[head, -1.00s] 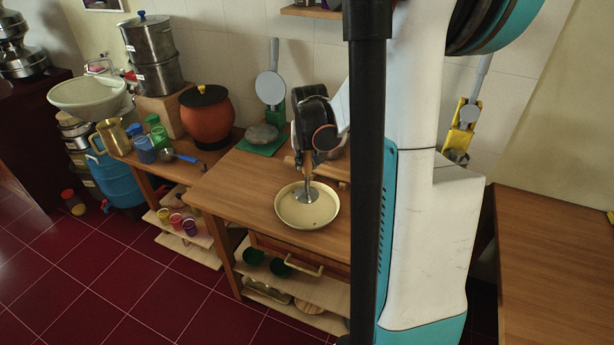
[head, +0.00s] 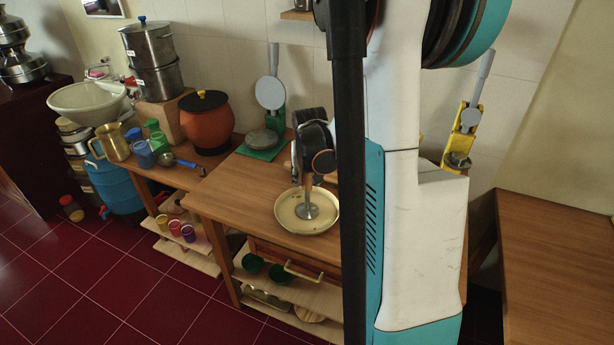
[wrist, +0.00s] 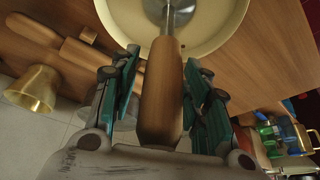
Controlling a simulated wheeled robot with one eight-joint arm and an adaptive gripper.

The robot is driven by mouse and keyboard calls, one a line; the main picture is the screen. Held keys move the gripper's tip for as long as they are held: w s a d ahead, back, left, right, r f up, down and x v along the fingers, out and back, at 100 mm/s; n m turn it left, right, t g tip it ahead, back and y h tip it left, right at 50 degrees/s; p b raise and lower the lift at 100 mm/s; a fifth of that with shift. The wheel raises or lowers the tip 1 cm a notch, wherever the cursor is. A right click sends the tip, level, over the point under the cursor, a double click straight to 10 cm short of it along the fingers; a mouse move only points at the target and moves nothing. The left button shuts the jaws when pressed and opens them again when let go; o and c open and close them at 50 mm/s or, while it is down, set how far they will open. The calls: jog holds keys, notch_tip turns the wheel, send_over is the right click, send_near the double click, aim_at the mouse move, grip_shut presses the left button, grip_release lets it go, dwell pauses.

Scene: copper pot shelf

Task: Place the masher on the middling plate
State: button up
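The masher has a wooden handle and a round metal head (head: 307,211). It stands about upright, its head on the cream plate (head: 285,218) on the wooden table. In the wrist view the wooden handle (wrist: 160,100) runs between the fingers, and the shaft leads to the plate (wrist: 228,35). My gripper (wrist: 161,70) is around the handle, with narrow gaps showing between the finger pads and the wood, so it looks open. In the head view my gripper (head: 307,178) is just above the plate, and its wrist hides the top of the handle.
An orange pot (head: 206,125), a ladle (head: 178,160) and cups stand on the left table. A green board (head: 262,146) lies at the back. In the wrist view wooden utensils (wrist: 70,55) and a brass cup (wrist: 38,88) lie left. The table left of the plate is clear.

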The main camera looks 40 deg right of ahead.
jog(key=shift+r, duration=0.15)
jog(key=shift+r+p, duration=0.3)
jog(key=shift+r, duration=0.05)
jog(key=p+v, duration=0.3)
jog(key=v, duration=0.8)
jog(key=shift+s+p, duration=0.15)
jog(key=shift+p, duration=0.25)
jog(key=shift+a+r, duration=0.1)
jog(key=shift+a, duration=0.05)
